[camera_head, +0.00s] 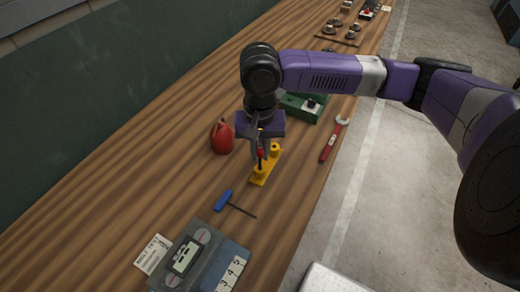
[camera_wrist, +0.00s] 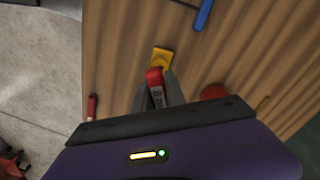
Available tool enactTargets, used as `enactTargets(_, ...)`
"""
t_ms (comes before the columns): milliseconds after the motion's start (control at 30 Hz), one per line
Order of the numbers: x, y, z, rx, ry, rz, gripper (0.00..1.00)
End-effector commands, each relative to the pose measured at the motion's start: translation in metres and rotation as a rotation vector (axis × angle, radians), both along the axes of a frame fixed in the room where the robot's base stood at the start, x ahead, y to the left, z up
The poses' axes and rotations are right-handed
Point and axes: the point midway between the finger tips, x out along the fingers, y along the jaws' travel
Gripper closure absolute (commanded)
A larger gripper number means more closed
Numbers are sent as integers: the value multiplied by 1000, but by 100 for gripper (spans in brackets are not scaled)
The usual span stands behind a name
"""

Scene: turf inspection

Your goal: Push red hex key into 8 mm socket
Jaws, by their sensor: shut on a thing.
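My gripper (camera_head: 261,154) points down over the workbench and is shut on the red hex key (camera_head: 261,153). The key's red handle also shows between the fingers in the wrist view (camera_wrist: 155,77). A yellow socket block (camera_head: 260,179) with raised round sockets lies directly under the gripper, and part of it shows past the key in the wrist view (camera_wrist: 162,55). The key is upright over the block's near end. The fingers hide its lower end in part, so I cannot tell how deep it sits in a socket.
A blue-handled hex key (camera_head: 224,201) lies in front of the block. A red rounded object (camera_head: 222,138) stands close on the left. A red wrench (camera_head: 330,146) lies near the bench's right edge. A green box (camera_head: 300,107) is behind. A grey device (camera_head: 200,258) is at the front.

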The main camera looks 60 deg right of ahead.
Motion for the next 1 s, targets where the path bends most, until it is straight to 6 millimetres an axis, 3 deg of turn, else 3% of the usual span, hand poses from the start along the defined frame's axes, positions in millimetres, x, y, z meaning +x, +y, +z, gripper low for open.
enactTargets(1000,0,0,-24,0,0,0,100)
